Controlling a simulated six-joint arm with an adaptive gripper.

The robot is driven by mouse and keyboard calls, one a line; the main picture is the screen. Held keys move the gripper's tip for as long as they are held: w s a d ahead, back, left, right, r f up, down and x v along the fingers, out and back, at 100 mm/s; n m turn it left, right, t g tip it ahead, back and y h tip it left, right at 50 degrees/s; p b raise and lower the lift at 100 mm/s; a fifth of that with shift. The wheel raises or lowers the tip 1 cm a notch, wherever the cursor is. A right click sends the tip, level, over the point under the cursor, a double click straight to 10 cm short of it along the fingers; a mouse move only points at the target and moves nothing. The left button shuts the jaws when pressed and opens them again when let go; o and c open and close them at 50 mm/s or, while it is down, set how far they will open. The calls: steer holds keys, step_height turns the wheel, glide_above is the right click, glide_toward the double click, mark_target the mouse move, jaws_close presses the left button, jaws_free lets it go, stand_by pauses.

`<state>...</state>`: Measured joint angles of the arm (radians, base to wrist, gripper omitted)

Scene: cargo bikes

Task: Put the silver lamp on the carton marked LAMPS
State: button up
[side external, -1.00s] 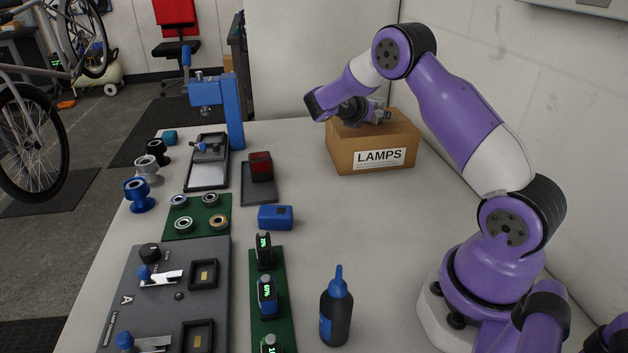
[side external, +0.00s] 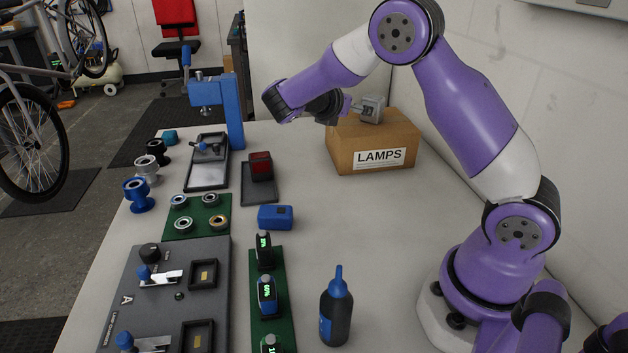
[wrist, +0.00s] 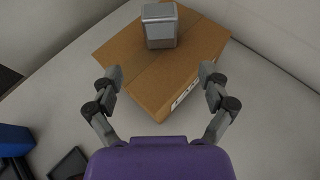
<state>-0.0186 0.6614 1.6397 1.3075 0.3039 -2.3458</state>
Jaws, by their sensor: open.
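The silver lamp (side external: 371,108) is a small grey block standing on top of the brown carton marked LAMPS (side external: 345,155). In the wrist view the lamp (wrist: 160,27) rests on the carton's top (wrist: 125,58), towards its far side, with nothing touching it. My gripper (side external: 352,107) is open and empty, to the left of the lamp in the side view. In the wrist view its two fingers (wrist: 160,83) are spread wide, and the lamp is beyond their tips.
A red-topped lamp (side external: 261,166) sits on a dark plate, and a blue box (side external: 275,217) lies in front of it. A blue clamp stand (side external: 233,110) rises at the back left. A dark bottle (side external: 337,310) stands at the front.

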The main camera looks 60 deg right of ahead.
steer(key=s+a+r+m+t+y, duration=0.1)
steer(key=s+a+m+t+y, duration=0.1)
steer(key=s+a+m+y, duration=0.4)
steer(key=s+a+r+m+t+y, duration=0.1)
steer(key=s+a+m+t+y, duration=0.2)
steer(key=s+a+m+y, duration=0.4)
steer(key=a+m, duration=0.4)
steer(key=a, duration=0.5)
steer(key=shift+s+a+r+m+t, duration=0.2)
steer(key=shift+r+m+t, duration=0.1)
steer(key=shift+m, duration=0.1)
